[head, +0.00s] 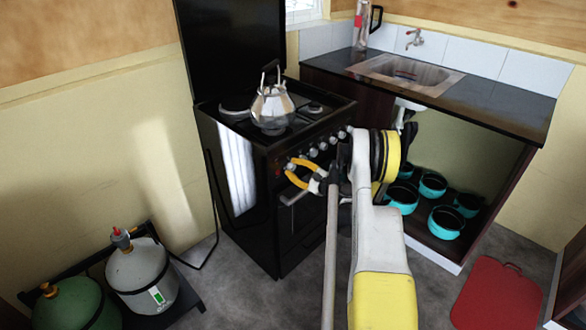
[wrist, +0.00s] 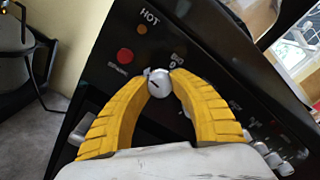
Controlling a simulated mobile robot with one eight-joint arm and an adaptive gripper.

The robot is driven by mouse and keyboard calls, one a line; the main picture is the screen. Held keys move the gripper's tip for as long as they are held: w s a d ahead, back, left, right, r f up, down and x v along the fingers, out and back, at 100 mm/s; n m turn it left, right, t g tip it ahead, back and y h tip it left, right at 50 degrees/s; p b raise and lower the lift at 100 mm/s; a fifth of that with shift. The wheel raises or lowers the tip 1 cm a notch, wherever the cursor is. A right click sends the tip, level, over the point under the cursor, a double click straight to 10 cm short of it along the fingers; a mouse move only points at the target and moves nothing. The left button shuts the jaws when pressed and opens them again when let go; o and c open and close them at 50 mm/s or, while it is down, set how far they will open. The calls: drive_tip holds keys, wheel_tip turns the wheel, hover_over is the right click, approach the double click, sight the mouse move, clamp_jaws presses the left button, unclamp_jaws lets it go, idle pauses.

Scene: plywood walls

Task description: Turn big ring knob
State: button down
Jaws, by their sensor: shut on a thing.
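The black stove (head: 250,165) stands against the wall, with a row of silver knobs along its front panel. The big ring knob (wrist: 158,83) is a round silver knob with a dark pointer mark, at the end of the row near the "HOT" label and a red light. My gripper (wrist: 159,78) has its two yellow fingertips closed around this knob, one on each side. In the head view my gripper (head: 293,168) reaches the left end of the knob row, and its fingers hide most of that knob.
A kettle (head: 271,108) stands on the stove top. A dark counter with a sink (head: 405,75) is at the right, with several teal pots (head: 447,222) on the shelf below. Gas cylinders (head: 142,275) stand at the lower left. A red board (head: 497,295) lies at the lower right.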

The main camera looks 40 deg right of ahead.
drive_tip(key=shift+r+n, duration=0.1)
drive_tip(key=shift+n, duration=0.8)
drive_tip(key=c, duration=1.1)
unclamp_jaws()
drive_tip(key=s, duration=0.7)
drive_tip(key=shift+s+d+r, duration=0.15)
drive_tip(key=shift+s+d, duration=0.05)
drive_tip(key=shift+d, duration=0.05)
